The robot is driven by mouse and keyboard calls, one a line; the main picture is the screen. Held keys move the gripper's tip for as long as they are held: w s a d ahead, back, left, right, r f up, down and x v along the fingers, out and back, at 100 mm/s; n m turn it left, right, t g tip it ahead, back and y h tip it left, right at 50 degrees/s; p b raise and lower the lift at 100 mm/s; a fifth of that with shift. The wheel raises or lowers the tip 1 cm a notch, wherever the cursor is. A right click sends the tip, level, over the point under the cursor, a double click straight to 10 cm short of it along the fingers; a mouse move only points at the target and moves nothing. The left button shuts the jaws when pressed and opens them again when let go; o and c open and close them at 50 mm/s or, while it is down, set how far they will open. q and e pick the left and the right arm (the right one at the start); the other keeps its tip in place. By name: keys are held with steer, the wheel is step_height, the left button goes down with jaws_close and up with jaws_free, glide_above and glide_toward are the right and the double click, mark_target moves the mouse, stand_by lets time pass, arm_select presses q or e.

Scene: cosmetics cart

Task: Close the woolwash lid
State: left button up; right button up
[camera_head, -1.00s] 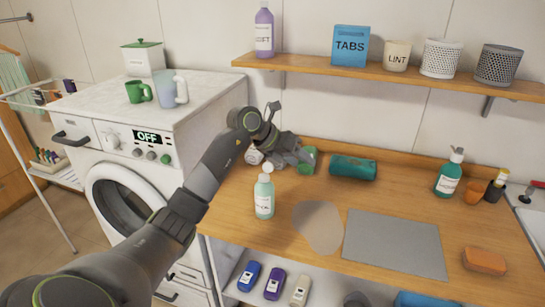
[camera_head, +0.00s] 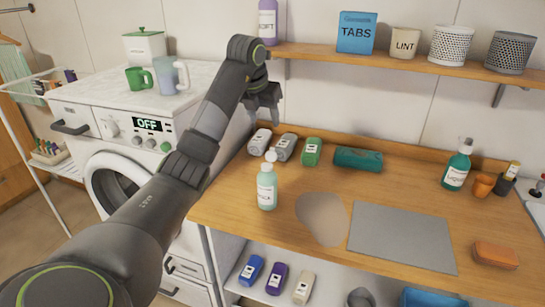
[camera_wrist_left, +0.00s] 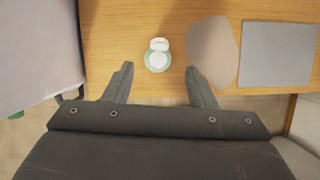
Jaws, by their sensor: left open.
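The woolwash bottle (camera_head: 267,190) is pale teal and stands upright near the left front of the wooden counter. Its white lid (camera_head: 270,155) looks raised, tipped up toward the back. In the left wrist view the bottle (camera_wrist_left: 157,62) is seen from above, with the white lid (camera_wrist_left: 159,44) at the far side of its top. My left gripper (camera_head: 264,106) is open and empty, above and behind the bottle in the head view. In the wrist view its fingertips (camera_wrist_left: 160,70) lie either side of the bottle, not touching it. My right gripper is not in view.
The washing machine (camera_head: 130,125) is on the left; a shelf (camera_head: 400,62) hangs above.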

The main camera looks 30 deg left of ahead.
mark_target(272, 148)
arm_select(q)
steer(key=x, duration=1.3)
steer(key=shift+d+b, duration=0.1)
steer(key=shift+b, duration=0.3)
steer(key=shift+w+f, duration=0.25)
steer(key=shift+f, duration=0.3)
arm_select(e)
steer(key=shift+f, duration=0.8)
arm_select(q)
steer(key=c, duration=1)
